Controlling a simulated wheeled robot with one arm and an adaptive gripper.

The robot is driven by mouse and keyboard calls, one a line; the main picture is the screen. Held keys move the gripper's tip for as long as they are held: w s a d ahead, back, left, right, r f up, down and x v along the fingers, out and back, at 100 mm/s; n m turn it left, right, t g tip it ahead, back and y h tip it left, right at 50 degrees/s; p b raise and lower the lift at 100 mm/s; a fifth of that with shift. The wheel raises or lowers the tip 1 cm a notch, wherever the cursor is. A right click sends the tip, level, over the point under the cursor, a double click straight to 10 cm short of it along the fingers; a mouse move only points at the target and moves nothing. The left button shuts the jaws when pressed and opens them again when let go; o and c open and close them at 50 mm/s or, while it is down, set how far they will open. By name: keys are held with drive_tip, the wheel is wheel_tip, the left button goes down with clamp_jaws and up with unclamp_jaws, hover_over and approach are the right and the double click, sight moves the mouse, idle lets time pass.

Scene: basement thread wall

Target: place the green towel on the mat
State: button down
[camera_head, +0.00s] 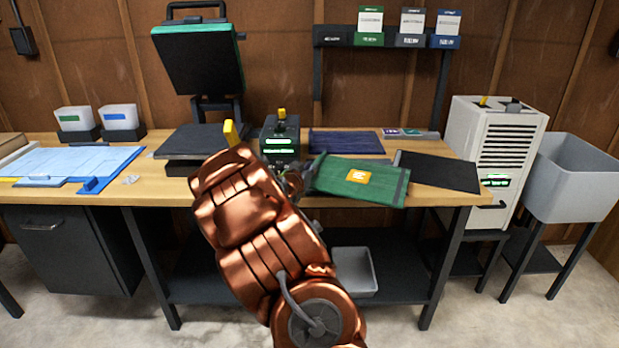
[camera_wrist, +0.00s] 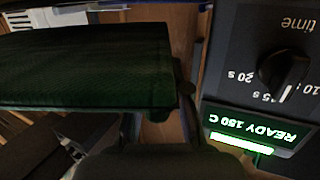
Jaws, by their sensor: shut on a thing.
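The green towel (camera_head: 335,176) is a flat folded piece with an orange label. It is held over the workbench, and its right end overlaps the left edge of the mat in the head view. The towel also fills much of the wrist view (camera_wrist: 90,65). My gripper (camera_head: 303,181) is shut on the towel's left edge, with its fingers partly hidden by my arm. The mat (camera_head: 447,173) is a flat dark sheet on the right end of the bench, and its visible part is bare.
A dark blue folded cloth (camera_head: 346,142) lies behind the towel. A control box (camera_head: 280,140) reading READY 150 C stands left of it, close to my gripper in the wrist view (camera_wrist: 265,90). A heat press (camera_head: 200,75) stands further left. A white machine (camera_head: 492,150) stands right of the mat.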

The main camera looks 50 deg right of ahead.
drive_tip(key=shift+w+d, duration=0.15)
drive_tip(key=shift+f, duration=0.3)
wheel_tip(320, 180, down, 3)
drive_tip(key=shift+r, duration=0.1)
drive_tip(key=c, duration=1.1)
unclamp_jaws()
drive_tip(key=shift+c, duration=0.2)
drive_tip(key=v, duration=1.2)
